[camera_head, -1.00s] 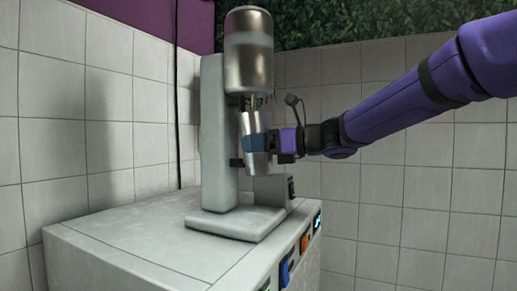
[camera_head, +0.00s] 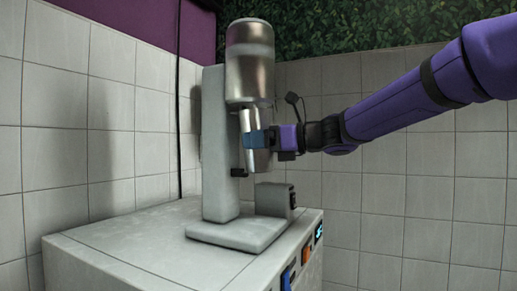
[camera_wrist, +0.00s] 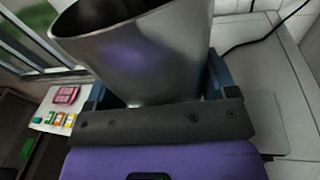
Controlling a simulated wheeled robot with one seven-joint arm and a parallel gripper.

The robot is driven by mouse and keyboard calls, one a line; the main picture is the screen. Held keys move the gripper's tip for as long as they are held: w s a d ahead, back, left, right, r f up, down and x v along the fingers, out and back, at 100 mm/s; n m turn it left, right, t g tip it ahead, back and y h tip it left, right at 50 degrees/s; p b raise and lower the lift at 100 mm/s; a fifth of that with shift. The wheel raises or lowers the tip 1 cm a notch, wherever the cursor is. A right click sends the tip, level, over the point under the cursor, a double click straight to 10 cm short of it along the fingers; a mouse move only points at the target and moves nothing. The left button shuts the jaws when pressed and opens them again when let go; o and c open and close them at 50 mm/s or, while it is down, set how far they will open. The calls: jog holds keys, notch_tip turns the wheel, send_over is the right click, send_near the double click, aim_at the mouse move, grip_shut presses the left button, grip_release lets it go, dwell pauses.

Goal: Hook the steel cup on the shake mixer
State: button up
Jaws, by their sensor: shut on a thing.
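The steel cup (camera_head: 260,162) is a tapered metal tumbler, held off the counter just below the motor head of the shake mixer (camera_head: 220,150). Its top reaches close under the head, and it looks slightly tilted. My gripper (camera_head: 258,140) is shut on the cup from the right, blue fingers around its middle. The wrist view shows the cup (camera_wrist: 150,50) between the fingers, mouth open and dark inside. A small black rest (camera_head: 238,172) on the mixer column is left of the cup's lower end. I cannot tell whether cup and mixer touch.
The mixer stands on a grey counter unit (camera_head: 120,245) with coloured switches on its front. A small block (camera_head: 275,200) rises from the mixer base. Tiled walls are close behind and at left. A pink item (camera_wrist: 66,95) shows left in the wrist view.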

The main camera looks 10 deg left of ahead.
jog(key=shift+r, duration=0.1)
dwell(0.3)
jog(key=shift+w+a+y, duration=0.15)
jog(key=shift+a+y, duration=0.2)
jog(key=shift+y, duration=0.15)
jog(key=shift+f, duration=0.25)
jog(key=o, duration=1.1)
jog(key=s+d, duration=0.3)
jog(key=d, duration=0.7)
jog(key=shift+s+d, duration=0.15)
jog(key=shift+s, duration=0.25)
dwell(0.4)
